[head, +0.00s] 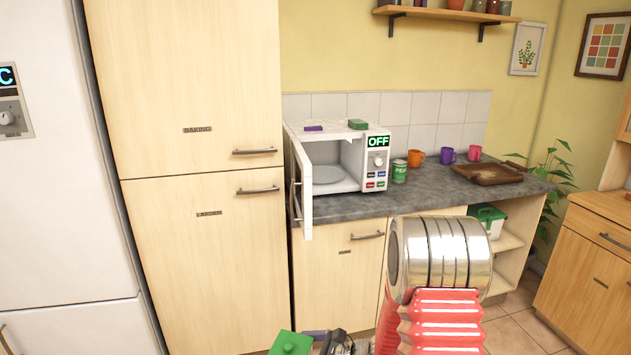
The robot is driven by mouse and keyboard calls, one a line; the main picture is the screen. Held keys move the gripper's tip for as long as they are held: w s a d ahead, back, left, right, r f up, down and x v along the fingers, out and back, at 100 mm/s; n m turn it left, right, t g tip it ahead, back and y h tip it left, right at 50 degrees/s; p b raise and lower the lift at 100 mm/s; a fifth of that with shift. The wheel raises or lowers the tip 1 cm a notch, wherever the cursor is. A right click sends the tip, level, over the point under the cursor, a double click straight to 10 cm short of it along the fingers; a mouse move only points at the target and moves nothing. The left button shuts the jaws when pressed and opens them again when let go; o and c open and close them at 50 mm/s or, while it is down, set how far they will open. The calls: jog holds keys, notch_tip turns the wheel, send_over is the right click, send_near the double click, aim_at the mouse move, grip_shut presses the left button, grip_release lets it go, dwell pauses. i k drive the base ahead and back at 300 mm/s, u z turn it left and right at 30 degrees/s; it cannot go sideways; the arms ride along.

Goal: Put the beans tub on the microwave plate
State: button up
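The microwave (376,150) stands on the grey counter with its door (303,190) swung open and OFF on its display. The pale round microwave plate (327,174) lies inside, with nothing visible on it. A green-lidded tub (290,343) shows at the bottom edge, cut off by the frame; no label is readable, so I cannot tell if it is the beans tub. My gripper (318,334) is right beside this tub, on its right. Its fingers are mostly out of frame, so I cannot see whether they grip it.
A green peas can (399,171) stands right of the microwave. Mugs (446,156) and a brown tray (487,172) are farther right. Small purple (313,128) and green (358,124) items lie on the microwave. A green-lidded container (487,215) sits below the counter. The open door projects past the counter edge.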

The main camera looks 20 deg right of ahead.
aim_at(321, 175)
jog(key=i, duration=0.95)
jog(key=z, duration=0.05)
